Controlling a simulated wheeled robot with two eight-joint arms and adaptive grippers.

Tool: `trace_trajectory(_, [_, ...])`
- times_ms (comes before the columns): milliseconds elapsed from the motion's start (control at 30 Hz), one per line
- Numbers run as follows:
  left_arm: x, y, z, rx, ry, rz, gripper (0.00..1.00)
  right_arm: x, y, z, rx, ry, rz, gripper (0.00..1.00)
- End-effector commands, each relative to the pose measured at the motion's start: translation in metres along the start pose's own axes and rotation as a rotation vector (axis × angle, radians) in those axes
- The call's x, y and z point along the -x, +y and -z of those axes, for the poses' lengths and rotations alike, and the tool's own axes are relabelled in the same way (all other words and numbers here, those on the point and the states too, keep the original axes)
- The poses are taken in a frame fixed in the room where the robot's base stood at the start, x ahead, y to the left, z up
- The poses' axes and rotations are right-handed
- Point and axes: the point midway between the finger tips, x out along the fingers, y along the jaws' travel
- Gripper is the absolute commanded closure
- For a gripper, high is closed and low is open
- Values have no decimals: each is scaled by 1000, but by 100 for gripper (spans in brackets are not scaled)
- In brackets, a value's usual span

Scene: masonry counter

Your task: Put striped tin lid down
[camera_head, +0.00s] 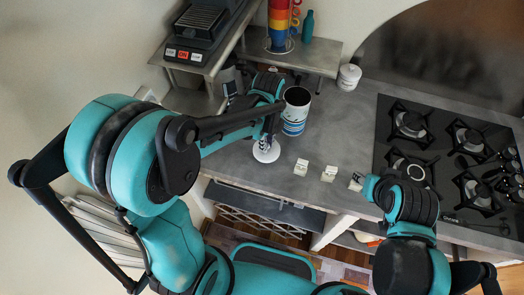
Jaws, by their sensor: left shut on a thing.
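The striped tin (294,126), with blue and white bands, stands upright on the grey counter, its top open and dark inside. A round white lid (266,153) is below the fingers of my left gripper (267,135), just left of the tin and apart from its rim. My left gripper is shut on the lid; its fingers hide part of the knob. Whether the lid touches the counter is hard to tell. My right gripper (358,182) is low over the counter's front edge, small and partly hidden by its arm; its jaw state is unclear.
Small pale blocks (301,167) (329,173) stand in a row near the front edge. A black gas hob (440,150) fills the right. A white pot (349,77) stands behind. A raised shelf (315,55) holds coloured mugs (279,22) and a teal bottle (308,27).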

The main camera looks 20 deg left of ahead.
Motion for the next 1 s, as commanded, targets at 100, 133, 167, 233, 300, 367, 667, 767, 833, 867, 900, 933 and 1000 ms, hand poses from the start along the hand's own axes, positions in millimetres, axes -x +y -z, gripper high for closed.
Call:
trace_trajectory(100, [-8, 3, -12, 2, 0, 0, 100, -3, 0, -2, 0, 0, 0, 60])
trace_trajectory(133, [-8, 4, -13, 1, 0, 0, 100, -3, 0, -2, 0, 0, 0, 60])
trace_trajectory(167, [-10, 4, -14, 0, 0, 0, 100, -3, 0, -2, 0, 0, 0, 60])
trace_trajectory(233, [-14, 4, -15, -2, 0, 0, 100, -5, 0, -4, 0, 0, 0, 60])
trace_trajectory(300, [-23, 4, -15, -2, 0, 0, 100, -8, 0, -6, 0, 0, 0, 60])
trace_trajectory(367, [-33, 4, -14, -2, 0, 0, 100, -11, 0, -8, 0, 0, 0, 60])
trace_trajectory(667, [-49, 4, -14, -1, 0, 0, 100, -15, 0, -10, 0, 0, 0, 60])
trace_trajectory(767, [-49, 4, -14, -1, 0, 0, 100, -15, 0, -11, 0, 0, 0, 60])
trace_trajectory(833, [-52, 4, -14, -1, 0, 0, 100, -17, 0, -12, 0, 0, 0, 60])
trace_trajectory(867, [-53, 4, -14, -1, 0, 0, 100, -18, 0, -13, 0, 0, 0, 60])
trace_trajectory(900, [-52, 4, -14, -1, 0, 0, 76, -18, 0, -13, 0, 0, 0, 60])
trace_trajectory(933, [-52, 4, -14, -1, 0, 0, 68, -17, 0, -12, 0, 0, 0, 60])
trace_trajectory(1000, [-52, 4, -14, -1, 0, 0, 64, -17, 0, -12, 0, 0, 0, 60])
